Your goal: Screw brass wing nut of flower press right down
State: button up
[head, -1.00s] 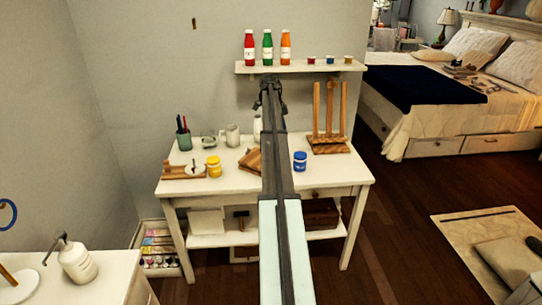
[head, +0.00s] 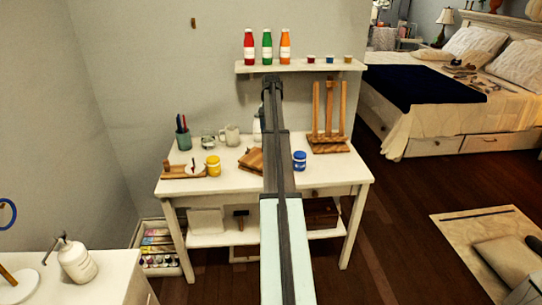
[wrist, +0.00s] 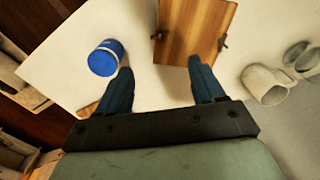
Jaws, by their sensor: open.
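The wooden flower press (head: 251,160) lies on the white table, partly hidden behind my arm in the head view. In the wrist view, the flower press (wrist: 193,28) is a striped wooden board cut off by the top edge. Small dark pieces stick out at its left side (wrist: 157,35) and right side (wrist: 222,43); I cannot tell which is the brass wing nut.
A blue jar (wrist: 105,58) stands left of my gripper in the wrist view, and a white mug (wrist: 268,85) to the right. The table (head: 228,186) also holds a yellow jar (head: 213,166), a pen cup (head: 184,140) and a wooden rack (head: 328,143). A shelf (head: 300,67) with bottles hangs above.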

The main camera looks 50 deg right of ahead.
notch_tip(320, 180, down, 14)
jog(key=shift+r+n, duration=0.1)
jog(key=shift+n, duration=1)
jog(key=c, duration=1.1)
jog(key=shift+o, duration=0.2)
jog(key=shift+m, duration=0.4)
jog(key=shift+m, duration=2.9)
